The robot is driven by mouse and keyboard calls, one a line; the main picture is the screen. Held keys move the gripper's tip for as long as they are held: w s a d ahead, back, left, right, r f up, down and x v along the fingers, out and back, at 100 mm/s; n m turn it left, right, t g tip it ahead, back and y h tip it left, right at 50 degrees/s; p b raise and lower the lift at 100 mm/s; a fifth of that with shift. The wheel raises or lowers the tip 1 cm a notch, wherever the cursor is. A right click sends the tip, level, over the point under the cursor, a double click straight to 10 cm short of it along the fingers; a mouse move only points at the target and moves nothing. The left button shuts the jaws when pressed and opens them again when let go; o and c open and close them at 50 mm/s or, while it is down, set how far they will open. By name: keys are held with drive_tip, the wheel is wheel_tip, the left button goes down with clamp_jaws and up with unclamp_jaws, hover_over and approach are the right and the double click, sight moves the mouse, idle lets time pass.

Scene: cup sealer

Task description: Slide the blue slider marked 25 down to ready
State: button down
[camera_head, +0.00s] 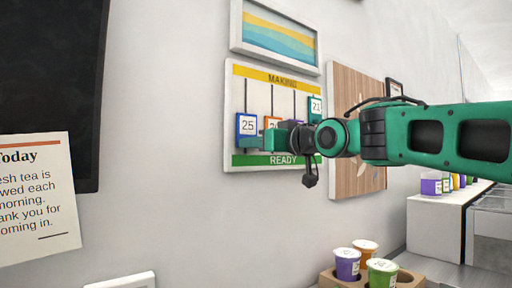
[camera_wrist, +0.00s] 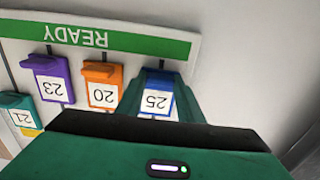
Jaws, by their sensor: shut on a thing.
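The blue slider marked 25 (camera_head: 247,125) is on the leftmost track of the white board (camera_head: 235,85) on the wall, just above the green READY band (camera_head: 270,160). In the wrist view the blue slider (camera_wrist: 157,101) sits between the fingers of my gripper (camera_wrist: 158,88), which are shut on it. The READY band (camera_wrist: 95,38) shows upside down there, with a gap between it and the slider. In the head view my green arm comes from the right and hides part of the board.
An orange slider marked 20 (camera_wrist: 102,92) is beside the blue one, then a purple slider marked 23 (camera_wrist: 50,85) and a teal slider marked 21 (camera_wrist: 18,112). A framed picture (camera_head: 279,33) hangs above the board. Cups in a holder (camera_head: 350,283) stand below.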

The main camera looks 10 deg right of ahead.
drive_tip(key=c, duration=1.2)
unclamp_jaws()
drive_tip(key=shift+f, duration=0.25)
drive_tip(key=v, duration=1)
drive_tip(key=shift+s+d, duration=0.2)
drive_tip(key=shift+s, duration=0.1)
